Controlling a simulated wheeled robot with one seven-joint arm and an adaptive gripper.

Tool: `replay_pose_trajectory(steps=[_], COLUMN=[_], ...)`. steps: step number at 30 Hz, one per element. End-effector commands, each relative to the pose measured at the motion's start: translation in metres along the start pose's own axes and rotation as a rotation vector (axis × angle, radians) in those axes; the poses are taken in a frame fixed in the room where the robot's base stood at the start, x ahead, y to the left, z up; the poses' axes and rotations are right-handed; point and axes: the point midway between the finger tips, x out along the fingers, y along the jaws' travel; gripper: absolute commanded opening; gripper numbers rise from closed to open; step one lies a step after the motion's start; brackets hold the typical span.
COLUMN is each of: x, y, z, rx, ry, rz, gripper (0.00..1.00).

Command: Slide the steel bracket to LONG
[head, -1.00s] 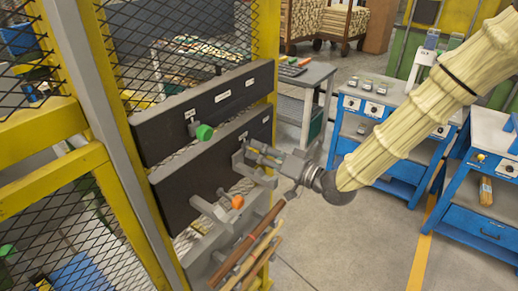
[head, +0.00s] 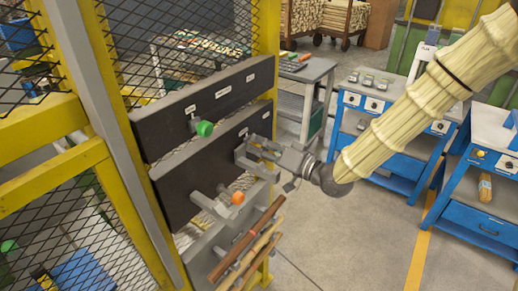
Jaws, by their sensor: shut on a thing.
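My gripper (head: 262,150) is at the right part of the lower dark panel (head: 180,198), with its fingers around a grey steel bracket (head: 243,160). The bracket projects from the panel's front, and the fingers partly hide it. A second grey bracket (head: 208,204) with an orange knob (head: 238,198) is lower and to the left, apart from my gripper. The label words are too small to read, so I cannot tell which one is LONG.
An upper dark panel (head: 160,132) carries white labels and a green knob (head: 204,128). Several wooden rods (head: 245,245) lie below the brackets. Yellow posts and mesh (head: 100,170) stand at the left. Blue workbenches (head: 385,170) stand at the right, with open floor (head: 350,235) before them.

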Motion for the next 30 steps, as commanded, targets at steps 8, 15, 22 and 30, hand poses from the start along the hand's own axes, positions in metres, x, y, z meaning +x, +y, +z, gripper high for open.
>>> replay_pose_trajectory(steps=[8,15,22,30], x=[0.000,-0.001,-0.001,-0.001], y=[0.052,0.073,0.075,0.075], z=[-0.052,-0.074,-0.077,-0.077], rx=[-0.004,-0.002,-0.002,-0.002], ry=[0.007,0.003,0.005,0.005], rz=[0.001,0.002,0.003,0.003], gripper=[0.00,0.00,0.00,0.51])
